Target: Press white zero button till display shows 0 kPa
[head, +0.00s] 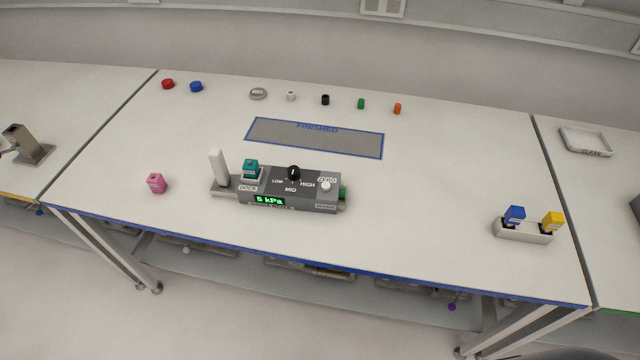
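The grey control unit (288,205) stands on the white table near its front edge. Its green display (270,200) reads what looks like 5 or 6 kPa; the digit is small. The white zero button (326,186) is on the top face at the right, beside the ZERO label. A black knob (293,173) sits among the LOW, MID and HIGH labels. A teal block (251,168) sits in the DOCK spot at the left, next to a white upright post (219,167). Neither of my grippers is in view.
A blue-bordered FINISHED area (315,140) lies behind the unit. Several small caps stand along the back, including a red one (168,84). A pink block (156,184) lies left. A white holder (524,233) carries blue and yellow blocks at right. The table between is clear.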

